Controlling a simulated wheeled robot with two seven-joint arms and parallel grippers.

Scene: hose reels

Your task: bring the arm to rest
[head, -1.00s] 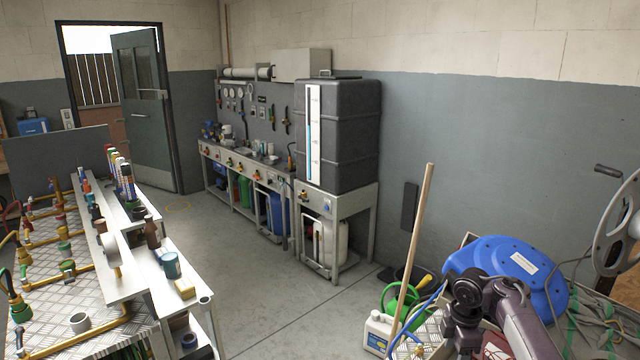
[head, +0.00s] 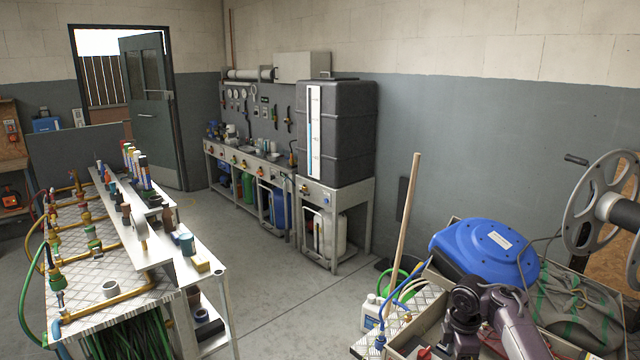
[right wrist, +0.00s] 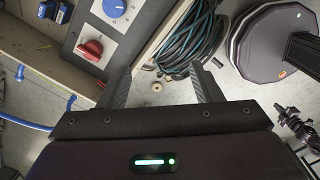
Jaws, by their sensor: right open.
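My right arm (head: 492,308) comes in at the lower right of the head view, folded beside the blue hose reel (head: 485,250). Its fingers cannot be made out there. In the right wrist view my right gripper (right wrist: 159,72) has its two fingers spread apart with nothing between them. Beyond the fingers lie grey floor and a coiled dark green hose (right wrist: 190,43). My left gripper is not in view.
A metal bench with pipes (head: 120,290) stands on the left. A wooden pole (head: 403,235) leans near my right arm. A large grey reel (head: 585,205) stands at far right. A black tank (head: 350,135) is by the wall. Open floor (head: 270,290) lies between.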

